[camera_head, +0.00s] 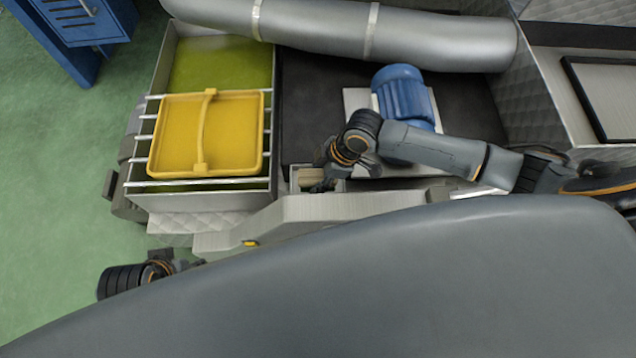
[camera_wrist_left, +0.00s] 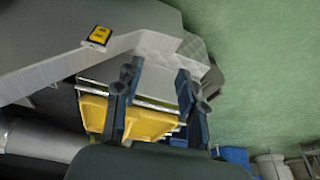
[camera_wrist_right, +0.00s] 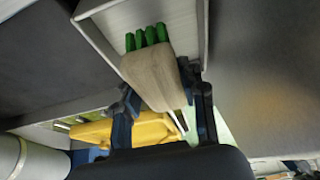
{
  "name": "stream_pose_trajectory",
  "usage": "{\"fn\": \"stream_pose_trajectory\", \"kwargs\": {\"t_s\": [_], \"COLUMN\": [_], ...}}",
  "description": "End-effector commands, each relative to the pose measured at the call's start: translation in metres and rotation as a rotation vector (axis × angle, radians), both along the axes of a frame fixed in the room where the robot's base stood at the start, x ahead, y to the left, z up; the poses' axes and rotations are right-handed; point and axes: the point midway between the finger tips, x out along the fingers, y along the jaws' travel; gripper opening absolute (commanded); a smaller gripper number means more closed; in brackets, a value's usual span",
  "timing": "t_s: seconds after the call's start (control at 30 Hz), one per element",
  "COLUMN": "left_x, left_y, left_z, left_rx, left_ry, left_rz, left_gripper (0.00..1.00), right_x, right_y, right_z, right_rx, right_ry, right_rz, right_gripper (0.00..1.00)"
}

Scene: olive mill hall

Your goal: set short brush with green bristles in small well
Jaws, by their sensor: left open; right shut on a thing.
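The short brush has a pale wooden body and green bristles. My right gripper (camera_wrist_right: 163,100) is shut on the brush (camera_wrist_right: 153,72), with one finger on each side of the wood. The bristles point into the small well (camera_wrist_right: 112,22), a light box with thin walls. In the head view, the right gripper (camera_head: 326,178) is at the well (camera_head: 294,181), and part of the brush (camera_head: 307,175) shows there. Whether the brush touches the well's floor cannot be told. My left gripper (camera_head: 182,263) is low at the left, open and empty in the left wrist view (camera_wrist_left: 157,88).
A yellow basket (camera_head: 180,130) rests on rods across a bin (camera_head: 178,199) with green contents, left of the well. A blue motor (camera_head: 404,95) stands behind my right arm. A large grey pipe (camera_head: 425,38) runs across the back. Green floor lies open at the left.

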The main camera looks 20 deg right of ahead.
Motion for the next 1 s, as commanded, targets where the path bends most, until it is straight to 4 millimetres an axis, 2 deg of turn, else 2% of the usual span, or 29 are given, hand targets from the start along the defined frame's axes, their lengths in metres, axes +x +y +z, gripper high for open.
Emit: {"fn": "stream_pose_trajectory", "kwargs": {"t_s": [0.1, 0.23, 0.63, 0.67, 0.73, 0.77, 1.0], "left_x": [-0.004, -0.006, -0.006, -0.006, -0.006, -0.006, -0.006], "left_y": [0.001, 0.001, 0.001, 0.001, 0.001, 0.001, 0.001], "left_z": [0.012, 0.009, 0.01, 0.011, 0.011, 0.011, 0.011], "left_rx": [-0.001, 0.0, 0.0, 0.0, 0.0, 0.0, 0.0], "left_ry": [-0.01, -0.01, -0.01, -0.01, -0.011, -0.011, -0.011], "left_rz": [0.001, 0.001, 0.001, 0.001, 0.001, 0.001, 0.001], "left_gripper": [0.4, 0.4, 0.4, 0.4, 0.4, 0.4, 0.4], "right_x": [-0.001, 0.0, 0.0, 0.0, 0.0, 0.0, 0.0], "right_y": [0.0, 0.0, 0.0, 0.0, 0.0, 0.0, 0.0], "right_z": [-0.015, -0.034, -0.038, -0.038, -0.038, -0.038, -0.038], "right_rx": [-0.001, -0.001, 0.0, 0.0, 0.0, 0.0, -0.001], "right_ry": [0.001, 0.002, 0.0, 0.0, 0.0, 0.0, 0.0], "right_rz": [0.0, -0.001, 0.0, 0.001, 0.001, 0.0, 0.0], "right_gripper": [0.16, 0.16, 0.16, 0.45, 0.59, 0.64, 0.64]}}
